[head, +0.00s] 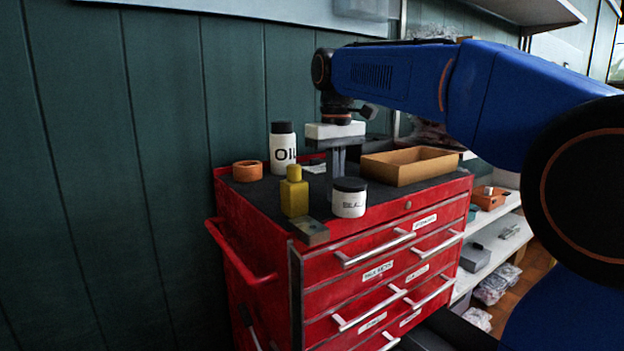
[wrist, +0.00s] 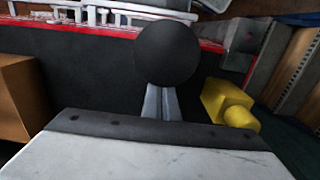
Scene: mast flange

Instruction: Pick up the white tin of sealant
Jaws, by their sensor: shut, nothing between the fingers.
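The white tin of sealant (head: 349,203), a short round tin with a black lid, stands upright near the front edge of the red tool chest's dark top. In the wrist view its black lid (wrist: 167,52) shows as a disc just beyond the fingertips. My gripper (head: 334,178) points down just behind the tin in the head view, its lower finger ends partly hidden by it. In the wrist view my gripper (wrist: 162,90) has its fingers together, with nothing between them. I cannot tell whether they touch the tin.
A yellow bottle (head: 294,197) stands left of the tin, with a grey metal block (head: 309,231) at the front corner. A white oil bottle (head: 283,156) and an orange ring (head: 247,171) are behind left. An open cardboard box (head: 410,168) is to the right.

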